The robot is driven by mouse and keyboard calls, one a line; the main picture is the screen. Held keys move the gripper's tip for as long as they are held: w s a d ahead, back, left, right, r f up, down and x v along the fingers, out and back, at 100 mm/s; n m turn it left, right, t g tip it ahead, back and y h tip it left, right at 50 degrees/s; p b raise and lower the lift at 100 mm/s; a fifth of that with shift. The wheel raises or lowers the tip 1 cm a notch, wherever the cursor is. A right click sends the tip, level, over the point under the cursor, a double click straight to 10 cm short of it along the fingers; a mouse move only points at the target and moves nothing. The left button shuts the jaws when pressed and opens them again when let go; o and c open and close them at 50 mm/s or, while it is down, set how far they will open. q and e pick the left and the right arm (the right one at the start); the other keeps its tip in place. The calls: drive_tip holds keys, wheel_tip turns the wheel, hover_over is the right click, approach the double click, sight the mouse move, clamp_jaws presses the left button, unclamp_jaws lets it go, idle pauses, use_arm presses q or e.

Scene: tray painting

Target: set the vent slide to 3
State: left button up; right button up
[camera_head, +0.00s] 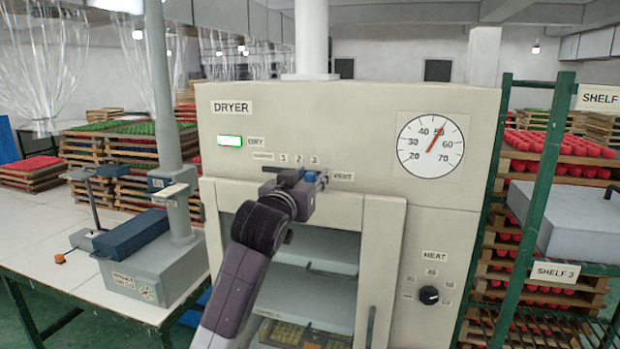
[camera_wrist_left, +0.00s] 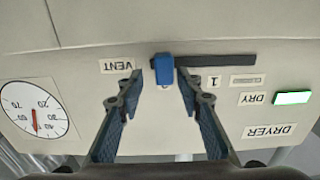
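The vent slide's blue knob (camera_wrist_left: 162,71) shows in the left wrist view, which is upside down. It sits at the end of the dark slot (camera_wrist_left: 225,61) nearest the VENT label (camera_wrist_left: 116,66), far from the 1 and CLOSED labels. In the head view the knob (camera_head: 311,176) is just under the 3, partly hidden by my left gripper (camera_head: 304,190). In the wrist view my left gripper (camera_wrist_left: 158,88) is open, one finger on each side of the knob with gaps between. The fingers hide the 2 and 3 there. My right gripper is not in view.
The dryer (camera_head: 350,110) carries a round dial (camera_head: 431,144), a lit green DRY lamp (camera_head: 230,140) and a HEAT knob (camera_head: 429,295). Its door frame lies below my gripper. A green shelf rack (camera_head: 546,165) stands right; a white table (camera_head: 60,235) stands left.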

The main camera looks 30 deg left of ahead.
use_arm(q)
drive_tip(key=v, duration=1.2)
drive_tip(key=shift+d, duration=0.1)
